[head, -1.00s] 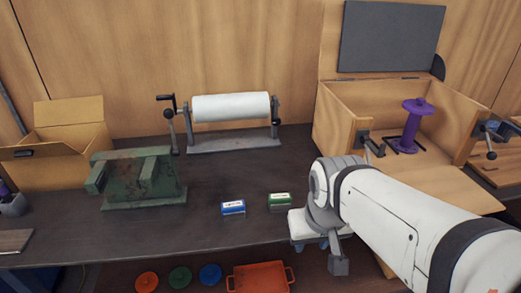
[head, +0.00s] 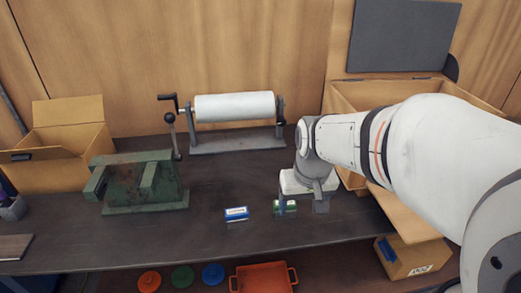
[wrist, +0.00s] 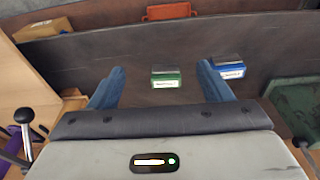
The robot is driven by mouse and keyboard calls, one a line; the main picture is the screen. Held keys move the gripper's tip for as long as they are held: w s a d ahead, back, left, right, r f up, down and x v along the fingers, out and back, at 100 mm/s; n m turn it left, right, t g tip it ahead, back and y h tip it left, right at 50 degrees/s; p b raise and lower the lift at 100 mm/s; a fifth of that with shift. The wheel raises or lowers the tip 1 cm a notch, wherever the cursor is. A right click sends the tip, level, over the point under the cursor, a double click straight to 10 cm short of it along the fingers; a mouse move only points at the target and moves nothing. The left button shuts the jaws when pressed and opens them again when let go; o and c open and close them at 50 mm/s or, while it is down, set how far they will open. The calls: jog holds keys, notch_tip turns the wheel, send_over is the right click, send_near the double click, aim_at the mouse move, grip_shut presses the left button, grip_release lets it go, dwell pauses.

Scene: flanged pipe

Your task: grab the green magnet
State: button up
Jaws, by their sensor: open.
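The green magnet (head: 291,207) is a small block with a white label on the dark bench, partly hidden by my gripper in the head view. My gripper (head: 300,203) points down over it, open and empty. In the wrist view the green magnet (wrist: 165,79) shows between the two blue fingers (wrist: 161,68), nearer the right one. I cannot tell how far above the bench the fingertips are. A blue magnet (head: 236,214) with a white label lies to the left in the head view. In the wrist view it (wrist: 231,71) is just outside the right finger, partly covered by it.
A green metal vise-like block (head: 140,182) stands to the left. A white roll on a cranked stand (head: 234,107) is at the back. A wooden box (head: 345,97) is at the right. An orange tray (head: 262,278) sits below the bench edge.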

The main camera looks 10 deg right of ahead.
aim_at(291, 211)
jog(key=o, duration=0.3)
jog(key=w+f+p, duration=0.1)
jog(key=w, duration=0.5)
jog(key=shift+w+f+g, duration=0.15)
jog(key=shift+g, duration=0.25)
jog(key=shift+o, duration=0.2)
jog(key=shift+g, duration=0.5)
jog(key=w+f, duration=0.1)
jog(key=w, duration=0.1)
jog(key=w+f+p, duration=0.1)
jog(key=w+f, duration=0.2)
jog(key=w, duration=0.2)
jog(key=shift+f+p, duration=0.35)
jog(key=shift+p, duration=0.05)
jog(key=shift+w+f, duration=0.35)
jog(key=shift+f, duration=0.3)
jog(key=shift+s+a+f+p, duration=0.15)
jog(key=shift+f+p, duration=0.25)
jog(key=shift+f, duration=1.45)
jog(key=shift+s+d+f+p, duration=0.1)
jog(key=shift+f+p, duration=0.3)
jog(key=shift+f, duration=1.4)
